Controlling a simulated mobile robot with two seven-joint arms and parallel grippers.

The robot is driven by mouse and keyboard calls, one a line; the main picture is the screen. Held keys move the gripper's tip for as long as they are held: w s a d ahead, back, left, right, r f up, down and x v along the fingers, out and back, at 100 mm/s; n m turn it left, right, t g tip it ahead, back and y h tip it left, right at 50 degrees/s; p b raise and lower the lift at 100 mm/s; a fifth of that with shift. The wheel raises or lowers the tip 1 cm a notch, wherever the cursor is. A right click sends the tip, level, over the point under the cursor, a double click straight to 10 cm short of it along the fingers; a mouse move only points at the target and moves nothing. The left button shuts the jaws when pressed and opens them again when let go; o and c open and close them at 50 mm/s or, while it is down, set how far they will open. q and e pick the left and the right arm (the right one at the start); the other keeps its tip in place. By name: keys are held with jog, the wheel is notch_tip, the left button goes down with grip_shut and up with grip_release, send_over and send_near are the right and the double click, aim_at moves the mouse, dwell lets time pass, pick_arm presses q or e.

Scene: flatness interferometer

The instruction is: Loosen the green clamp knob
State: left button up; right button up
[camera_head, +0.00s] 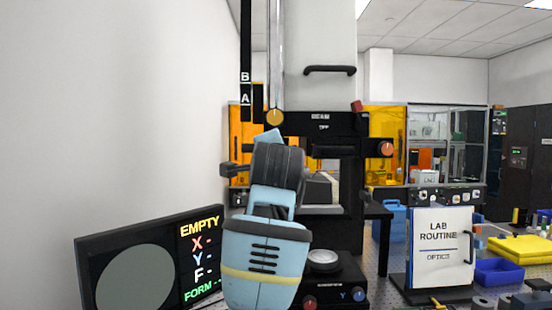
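I see no green clamp knob in this view; part of the instrument is hidden behind my light blue and dark grey arm. The black interferometer stand (352,205) is in the middle. It carries a gold knob (275,117) at upper left, an orange-red knob (387,149) at right and a small red part (356,106) on top. At its base are a red knob (309,304) and a blue knob (358,295), near a round pale piece (323,260). My arm rises from the bottom centre in front of the stand. Neither gripper can be made out.
A monitor (150,262) reading EMPTY stands at lower left by the white wall. A LAB ROUTINE sign (440,246) stands at right, with a blue bin (498,271) and yellow box (519,250) beyond. Orange panels and a glass enclosure (447,145) are behind.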

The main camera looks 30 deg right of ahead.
jog(key=o, duration=1)
jog(key=shift+c, duration=0.2)
